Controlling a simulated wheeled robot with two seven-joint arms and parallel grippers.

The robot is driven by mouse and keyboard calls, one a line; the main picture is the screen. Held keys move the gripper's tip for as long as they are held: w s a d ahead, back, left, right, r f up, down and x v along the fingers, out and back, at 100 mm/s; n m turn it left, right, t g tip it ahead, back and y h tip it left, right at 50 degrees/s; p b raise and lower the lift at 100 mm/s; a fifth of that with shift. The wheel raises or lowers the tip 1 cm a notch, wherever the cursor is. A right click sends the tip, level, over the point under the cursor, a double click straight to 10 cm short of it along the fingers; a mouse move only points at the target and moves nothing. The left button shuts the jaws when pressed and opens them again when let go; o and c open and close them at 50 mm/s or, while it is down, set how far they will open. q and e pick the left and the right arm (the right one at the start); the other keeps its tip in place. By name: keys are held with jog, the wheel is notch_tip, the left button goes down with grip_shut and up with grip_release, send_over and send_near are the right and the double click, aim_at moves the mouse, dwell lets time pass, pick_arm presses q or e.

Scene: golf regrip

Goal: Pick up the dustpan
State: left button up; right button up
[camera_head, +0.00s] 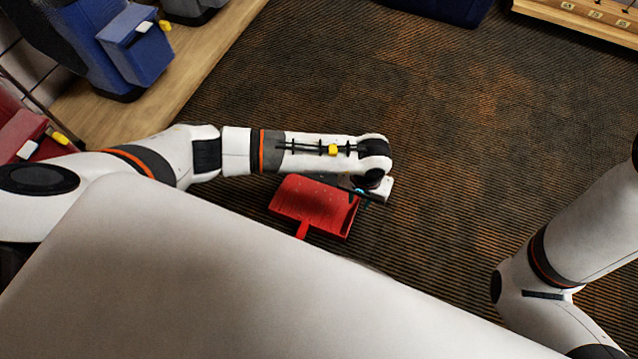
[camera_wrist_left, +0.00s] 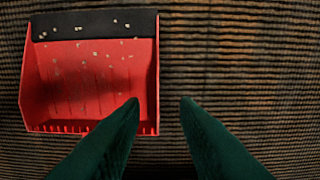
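The red dustpan (camera_head: 312,207) lies on the carpet below my left arm, its short handle pointing toward my body. In the left wrist view the dustpan (camera_wrist_left: 95,85) shows its red pan, a black strip along one edge and several pale bits on it. My left gripper (camera_head: 362,193) is at the dustpan's right side in the head view. My right gripper is not in view.
Dark striped carpet (camera_head: 450,110) lies open to the right and beyond. A red bag (camera_head: 30,130) is at far left, and a wooden shelf (camera_head: 590,20) at upper right.

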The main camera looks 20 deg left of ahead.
pick_arm(q)
notch_tip(320, 180, down, 6)
jog(key=b, duration=0.3)
jog(key=shift+s+r, duration=0.1)
jog(key=shift+r, duration=0.1)
jog(key=f+b, duration=0.5)
jog(key=shift+s+a+f, duration=0.15)
jog(key=shift+s+a, duration=0.05)
grip_shut()
